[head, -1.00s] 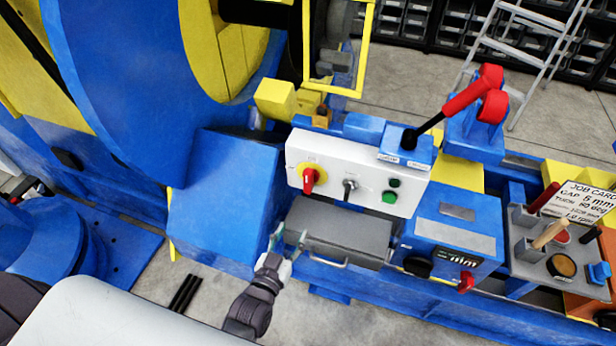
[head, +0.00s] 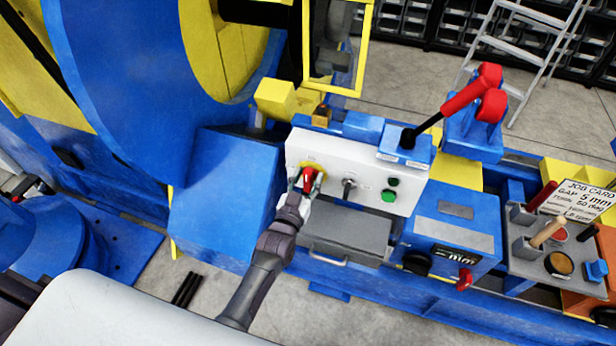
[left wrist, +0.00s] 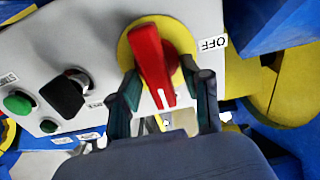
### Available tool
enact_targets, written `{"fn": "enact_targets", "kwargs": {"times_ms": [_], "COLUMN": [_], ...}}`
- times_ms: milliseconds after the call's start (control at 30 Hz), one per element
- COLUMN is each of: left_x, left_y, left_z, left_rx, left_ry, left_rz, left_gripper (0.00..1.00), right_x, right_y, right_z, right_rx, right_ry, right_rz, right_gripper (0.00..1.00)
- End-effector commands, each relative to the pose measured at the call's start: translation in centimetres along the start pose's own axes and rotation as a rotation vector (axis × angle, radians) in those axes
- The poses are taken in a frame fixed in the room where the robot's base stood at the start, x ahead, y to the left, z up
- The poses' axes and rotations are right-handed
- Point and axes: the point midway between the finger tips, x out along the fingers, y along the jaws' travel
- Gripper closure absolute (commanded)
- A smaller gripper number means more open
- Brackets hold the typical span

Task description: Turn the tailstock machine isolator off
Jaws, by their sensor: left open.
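The isolator's red handle (head: 308,178) sits on a yellow round plate on the white control panel (head: 410,197). In the left wrist view the red handle (left wrist: 152,65) stands nearly upright in the picture, slightly tilted, over its yellow plate (left wrist: 183,38). An OFF label (left wrist: 209,43) is to the right of the plate. My left gripper (head: 302,187) is at the handle; in the left wrist view its open fingers (left wrist: 165,88) stand on either side of the handle's lower part. I cannot tell whether they touch it. My right gripper is not in view.
A black selector switch (head: 348,184) and a green button (head: 389,196) are right of the isolator. A grey box with a handle (head: 345,232) lies below the panel. A red-gripped lever (head: 455,102) rises at the panel's right end.

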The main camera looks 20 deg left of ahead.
Motion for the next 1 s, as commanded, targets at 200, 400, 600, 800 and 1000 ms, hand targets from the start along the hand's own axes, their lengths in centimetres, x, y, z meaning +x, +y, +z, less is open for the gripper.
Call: {"fn": "enact_targets", "kwargs": {"times_ms": [200, 400, 600, 800, 1000], "left_x": [0.42, 0.39, 0.38, 0.37, 0.37], "left_y": [0.01, 0.02, 0.02, 0.02, -0.01], "left_z": [0.02, 0.02, 0.02, 0.02, 0.01], "left_rx": [0.0, 0.0, 0.0, -0.002, -0.039], "left_ry": [-0.001, -0.001, -0.001, -0.001, -0.001], "left_rz": [0.0, 0.0, 0.0, 0.0, 0.001], "left_gripper": [0.52, 0.64, 0.97, 1.0, 1.0], "right_x": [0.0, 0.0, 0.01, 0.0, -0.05], "right_y": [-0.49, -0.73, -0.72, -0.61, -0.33], "right_z": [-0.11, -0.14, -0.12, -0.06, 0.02], "right_rx": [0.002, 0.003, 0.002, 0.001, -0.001], "right_ry": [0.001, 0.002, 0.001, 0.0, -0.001], "right_rz": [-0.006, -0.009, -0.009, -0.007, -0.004], "right_gripper": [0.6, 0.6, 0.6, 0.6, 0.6]}}
